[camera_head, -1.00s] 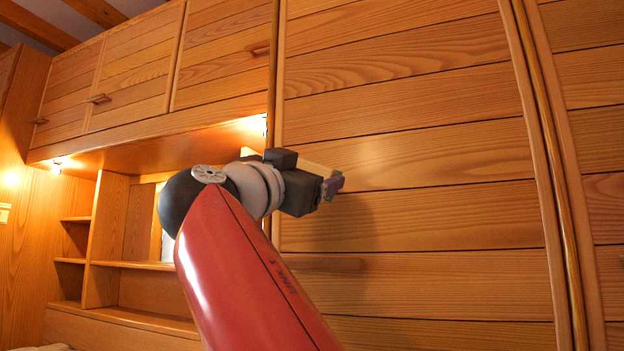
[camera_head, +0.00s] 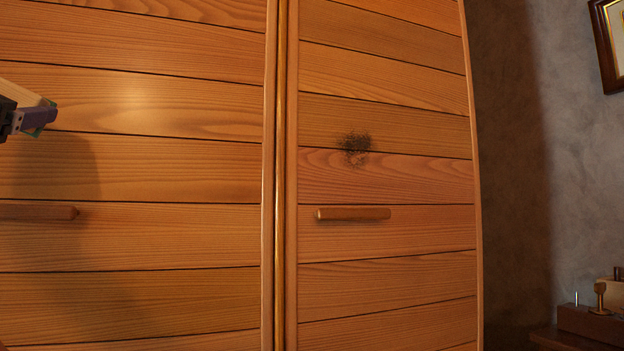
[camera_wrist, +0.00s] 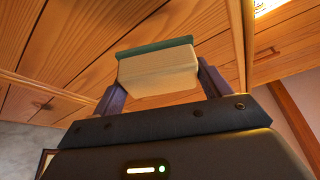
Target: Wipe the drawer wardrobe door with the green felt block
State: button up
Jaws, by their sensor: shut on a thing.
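The felt block (camera_wrist: 158,72) shows in the wrist view as a cream body with a green felt face (camera_wrist: 152,46) at its far side. My gripper (camera_wrist: 161,88) is shut on it, one purple finger at each side. In the head view, my gripper (camera_head: 36,116) is only partly visible at the left edge, in front of the left wardrobe door (camera_head: 160,185). A dark speckled smudge (camera_head: 355,146) marks the right wardrobe door (camera_head: 400,185), above its handle. I cannot tell the exact gap between felt and wood.
A wooden bar handle (camera_head: 353,213) sticks out from the right door, and another handle (camera_head: 40,212) from the left door. Raised vertical trim (camera_head: 280,180) separates the doors. A grey wall (camera_head: 530,150), a framed picture (camera_head: 612,40) and a low wooden piece (camera_head: 585,325) are at the right.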

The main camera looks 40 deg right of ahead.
aim_at(65, 116)
jog(key=w+d+p, duration=0.3)
jog(key=w, duration=0.5)
